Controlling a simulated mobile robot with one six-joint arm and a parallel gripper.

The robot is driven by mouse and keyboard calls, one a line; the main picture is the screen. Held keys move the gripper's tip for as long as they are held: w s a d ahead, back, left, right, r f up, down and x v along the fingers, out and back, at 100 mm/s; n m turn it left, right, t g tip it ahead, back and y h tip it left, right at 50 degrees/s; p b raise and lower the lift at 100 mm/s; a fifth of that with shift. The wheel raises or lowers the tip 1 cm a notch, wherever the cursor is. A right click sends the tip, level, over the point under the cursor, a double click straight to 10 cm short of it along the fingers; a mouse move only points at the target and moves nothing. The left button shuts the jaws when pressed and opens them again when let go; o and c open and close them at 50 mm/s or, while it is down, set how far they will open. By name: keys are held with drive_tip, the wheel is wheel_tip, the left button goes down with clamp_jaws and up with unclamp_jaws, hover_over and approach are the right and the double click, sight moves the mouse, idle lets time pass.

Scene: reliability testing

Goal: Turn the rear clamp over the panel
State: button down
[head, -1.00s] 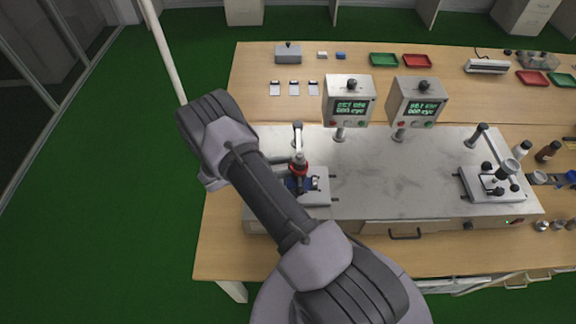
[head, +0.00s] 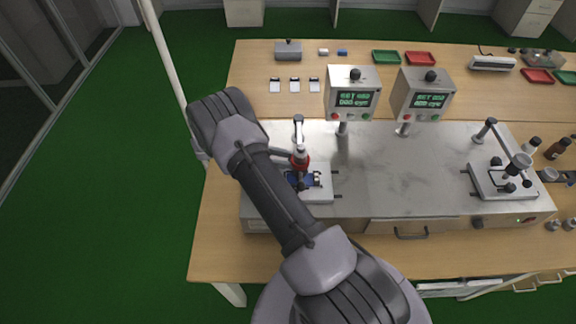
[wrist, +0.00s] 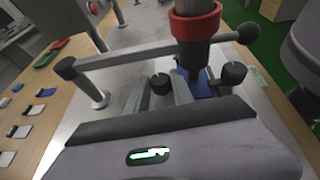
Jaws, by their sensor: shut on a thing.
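The left test fixture (head: 318,196) is a pale plate on the steel bench top, with a blue panel (head: 291,181) partly hidden by my arm. In the wrist view the blue panel (wrist: 203,88) shows below the red-collared press head (wrist: 194,22). The rear clamp (wrist: 160,82) has a round black knob, left of the front clamp's similar knob (wrist: 233,73). My gripper (wrist: 165,94) is shut on the rear clamp, with a grey finger at each side of its knob. The clamp's lower part is hidden. My gripper is mostly hidden in the head view.
Two display boxes (head: 352,92) on posts stand behind the fixture. A second fixture (head: 500,182) is at the right. The steel top between the fixtures is clear.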

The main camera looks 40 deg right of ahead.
drive_tip(key=shift+w+d+f+m+g+y+b, duration=0.1)
drive_tip(key=shift+m+g+y+b, duration=0.45)
drive_tip(key=shift+m+g+b, duration=0.2)
drive_tip(key=shift+w+d+m+g+y+b, duration=0.1)
drive_tip(key=shift+m+g+y+b, duration=0.5)
drive_tip(key=shift+m, duration=0.25)
drive_tip(key=c, duration=1.4)
unclamp_jaws()
drive_tip(key=shift+o, duration=0.2)
